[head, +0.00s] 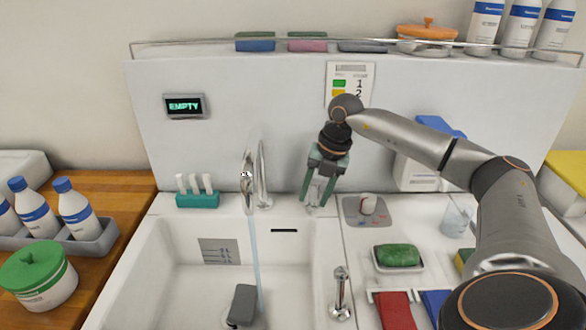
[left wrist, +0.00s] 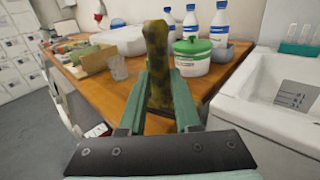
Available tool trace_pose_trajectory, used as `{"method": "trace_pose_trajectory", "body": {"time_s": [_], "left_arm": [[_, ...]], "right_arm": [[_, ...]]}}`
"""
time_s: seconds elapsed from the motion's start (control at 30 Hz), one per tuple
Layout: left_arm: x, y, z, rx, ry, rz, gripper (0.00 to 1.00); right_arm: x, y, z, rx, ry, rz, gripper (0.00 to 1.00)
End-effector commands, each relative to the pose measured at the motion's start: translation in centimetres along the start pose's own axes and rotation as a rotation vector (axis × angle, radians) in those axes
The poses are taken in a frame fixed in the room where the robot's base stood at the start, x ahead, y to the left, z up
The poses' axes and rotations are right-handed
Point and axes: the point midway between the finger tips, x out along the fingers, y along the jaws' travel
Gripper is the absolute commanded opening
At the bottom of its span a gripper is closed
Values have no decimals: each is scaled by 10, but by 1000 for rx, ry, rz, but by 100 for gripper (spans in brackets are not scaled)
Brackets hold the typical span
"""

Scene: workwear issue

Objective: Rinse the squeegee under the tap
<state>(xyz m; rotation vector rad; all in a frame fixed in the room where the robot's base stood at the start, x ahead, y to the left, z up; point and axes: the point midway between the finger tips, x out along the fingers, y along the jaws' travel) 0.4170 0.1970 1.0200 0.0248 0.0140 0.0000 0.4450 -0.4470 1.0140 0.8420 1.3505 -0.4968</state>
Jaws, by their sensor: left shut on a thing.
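The tap (head: 262,175) stands at the back of the white sink (head: 140,270), and a thin stream of water (head: 255,255) falls from it. My right gripper (head: 317,203) points down behind the sink's right back rim, fingers apart, with nothing clearly held. My left gripper (left wrist: 163,95) shows only in the left wrist view, over the wooden counter side. It is shut on an upright, mottled green-brown object (left wrist: 157,50). Its full shape is hidden, so I cannot tell if it is the squeegee. No squeegee is clearly recognisable in the head view.
A grey block (head: 242,304) is in the sink near the stream. A green-lidded tub (head: 38,275) and several bottles (head: 76,210) stand on the wooden counter at left.

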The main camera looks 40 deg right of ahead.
Motion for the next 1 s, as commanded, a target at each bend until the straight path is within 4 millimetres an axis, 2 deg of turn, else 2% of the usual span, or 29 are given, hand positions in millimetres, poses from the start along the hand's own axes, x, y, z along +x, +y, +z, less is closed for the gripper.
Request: {"method": "trace_pose_trajectory", "body": {"time_s": [0.27,0.37,0.47,0.8,1.0], "left_arm": [[0,0,1,0,-2,0,0],[0,0,1,0,-2,0,0],[0,0,0,0,-2,0,0],[0,0,4,0,-2,0,0],[0,0,6,0,-2,0,0]], "right_arm": [[-1,0,0,0,0,0,52],[-7,0,0,1,0,1,52],[-22,1,0,1,-2,3,52],[-93,1,0,1,-2,4,52],[-116,1,0,0,0,1,52]]}}
